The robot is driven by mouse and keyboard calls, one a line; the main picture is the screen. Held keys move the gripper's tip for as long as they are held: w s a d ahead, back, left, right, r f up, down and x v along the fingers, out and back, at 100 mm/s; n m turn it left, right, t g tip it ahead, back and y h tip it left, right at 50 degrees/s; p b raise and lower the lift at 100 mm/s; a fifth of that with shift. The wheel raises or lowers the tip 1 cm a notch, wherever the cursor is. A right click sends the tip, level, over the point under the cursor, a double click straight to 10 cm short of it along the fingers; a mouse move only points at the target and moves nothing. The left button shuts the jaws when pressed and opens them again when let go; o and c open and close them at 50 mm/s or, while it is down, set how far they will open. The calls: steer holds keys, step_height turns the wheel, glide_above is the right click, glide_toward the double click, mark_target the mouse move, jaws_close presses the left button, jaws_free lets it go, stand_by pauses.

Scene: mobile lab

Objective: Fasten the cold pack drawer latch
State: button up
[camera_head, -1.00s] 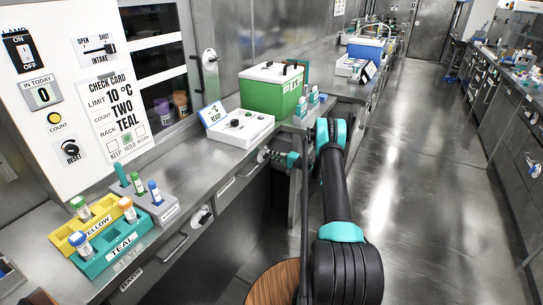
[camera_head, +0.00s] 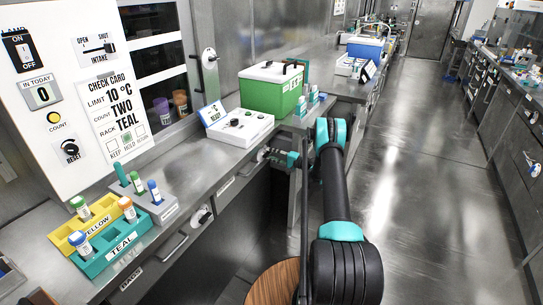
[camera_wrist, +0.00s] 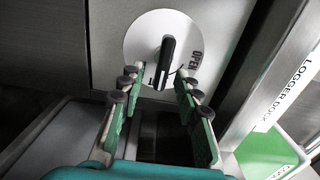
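A round white latch plate (camera_wrist: 142,38) with a dark handle (camera_wrist: 166,58) is on a grey drawer front (camera_wrist: 108,20) in the wrist view. The handle points roughly up and down. The word OPEN is printed at the plate's right; a lower mark is partly hidden. My gripper (camera_wrist: 157,84) is open, its fingers apart on either side of the handle's lower end. I cannot tell whether either pad touches it. In the head view my gripper (camera_head: 272,156) is at the bench front below the white control box (camera_head: 240,128); the latch there is mostly hidden.
A pale post labelled LOGGER DOCK (camera_wrist: 284,85) and a green block (camera_wrist: 266,155) are close at right in the wrist view. A green cooler (camera_head: 270,92) stands on the bench. Another round latch (camera_head: 201,217) is on a nearer drawer. The aisle floor (camera_head: 425,180) is clear.

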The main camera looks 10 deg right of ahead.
steer(key=v, duration=1.2)
steer(key=s+a+r+n+g+h, duration=0.25)
steer(key=a+r, duration=0.35)
steer(key=r, duration=0.4)
steer(key=s+a+r+g+h, duration=0.1)
steer(key=s+a+r+h, duration=0.1)
steer(key=s+a+r, duration=0.3)
steer(key=s+r+g+h, duration=0.1)
steer(key=s+r+h, duration=0.1)
steer(key=s, duration=0.5)
steer(key=s+d+n+h, duration=0.1)
steer(key=s+h, duration=0.1)
steer(key=s, duration=0.9)
steer(key=s+d+n+g+h, duration=0.1)
steer(key=s+n+h, duration=0.1)
steer(key=s, duration=1)
steer(key=s+d+n+g+h, duration=0.1)
steer(key=s+h, duration=0.3)
steer(key=s, duration=0.8)
steer(key=shift+s+d+n, duration=0.15)
steer(key=shift+d+n, duration=0.2)
steer(key=shift+n, duration=0.1)
